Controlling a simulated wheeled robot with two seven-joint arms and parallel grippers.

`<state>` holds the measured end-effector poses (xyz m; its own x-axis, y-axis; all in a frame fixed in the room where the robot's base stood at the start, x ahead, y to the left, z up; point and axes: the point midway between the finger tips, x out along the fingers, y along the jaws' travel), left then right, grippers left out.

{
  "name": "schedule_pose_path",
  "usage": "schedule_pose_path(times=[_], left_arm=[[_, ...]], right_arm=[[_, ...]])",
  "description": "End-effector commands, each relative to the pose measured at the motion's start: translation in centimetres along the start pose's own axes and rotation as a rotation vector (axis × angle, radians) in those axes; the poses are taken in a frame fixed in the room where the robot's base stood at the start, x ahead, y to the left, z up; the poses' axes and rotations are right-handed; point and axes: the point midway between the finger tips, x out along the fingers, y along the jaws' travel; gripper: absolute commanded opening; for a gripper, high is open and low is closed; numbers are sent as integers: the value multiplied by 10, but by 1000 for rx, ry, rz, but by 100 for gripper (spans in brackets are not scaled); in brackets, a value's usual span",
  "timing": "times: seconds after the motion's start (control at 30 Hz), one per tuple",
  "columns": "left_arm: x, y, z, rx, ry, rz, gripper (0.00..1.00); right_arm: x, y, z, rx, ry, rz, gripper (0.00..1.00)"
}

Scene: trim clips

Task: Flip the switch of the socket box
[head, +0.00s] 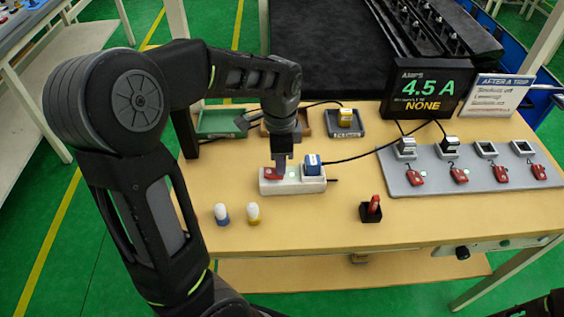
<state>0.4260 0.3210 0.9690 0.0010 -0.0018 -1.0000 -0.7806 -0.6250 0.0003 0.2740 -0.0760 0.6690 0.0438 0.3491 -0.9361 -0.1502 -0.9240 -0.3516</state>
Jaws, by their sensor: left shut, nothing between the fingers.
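The white socket box (293,185) lies on the wooden table, near its middle. Its red switch (272,173) is at the left end, and a small green light (292,175) shows beside it. A blue-and-white plug (312,166) stands in the box's right end. My left gripper (281,166) is shut and points straight down, its tips at the red switch. It partly hides the switch, so I cannot tell whether they touch or which way the switch is tilted. My right gripper is not in view.
A display (428,88) reads 4.5 A and NONE. A grey panel (480,182) with red switches is at the right. Shallow trays (222,123) line the back. Two small capped pieces (221,214) and a black holder with a red piece (371,210) stand in front.

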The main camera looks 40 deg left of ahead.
Motion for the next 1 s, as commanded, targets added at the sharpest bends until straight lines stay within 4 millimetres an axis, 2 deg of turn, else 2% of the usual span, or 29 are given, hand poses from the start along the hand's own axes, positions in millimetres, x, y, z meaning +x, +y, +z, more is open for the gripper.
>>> schedule_pose_path(times=[0.23, 0.67, 0.87, 1.0], left_arm=[[-4, 0, 10, -2, -2, 1, 0], [-5, 0, 11, -1, -1, 0, 0], [-25, 0, 3, 0, -1, 0, 0], [-50, 0, -8, 1, -1, 0, 0]], right_arm=[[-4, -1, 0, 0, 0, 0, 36], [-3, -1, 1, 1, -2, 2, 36], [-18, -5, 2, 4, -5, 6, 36], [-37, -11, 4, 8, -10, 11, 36]])
